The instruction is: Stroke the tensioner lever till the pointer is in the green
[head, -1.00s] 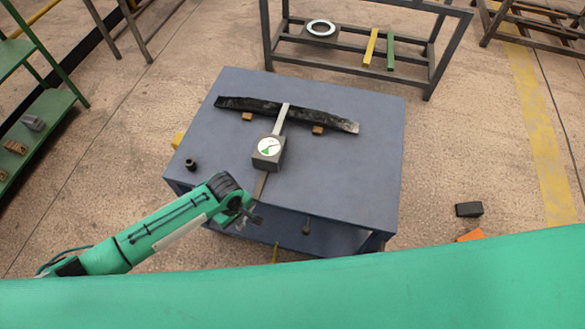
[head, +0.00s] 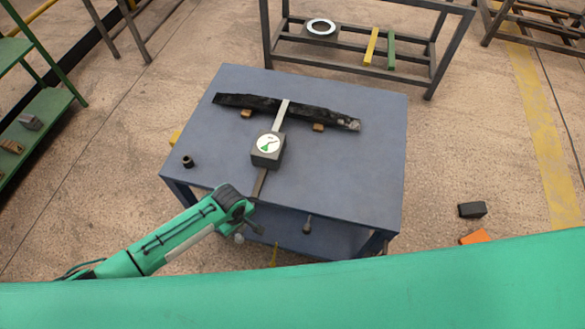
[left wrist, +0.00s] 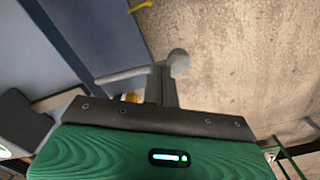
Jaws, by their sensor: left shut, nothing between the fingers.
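The tensioner is a dark box (head: 266,159) with a white dial (head: 268,143) on the blue table. The pointer is too small to read surely. A pale strap runs from the box to a dark leaf spring (head: 240,101). The lever is a grey rod with a ball knob (left wrist: 179,62), crossing behind my fingertips in the left wrist view; its knob (head: 239,238) shows below the table's front edge. My left gripper (left wrist: 161,84) is shut and empty, close against the rod; contact is unclear. My right gripper is out of view.
The blue table (head: 345,175) has a small dark cup (head: 188,161) at its left. Racks stand behind and left. A dark block (head: 472,210) and an orange piece (head: 474,237) lie on the right floor.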

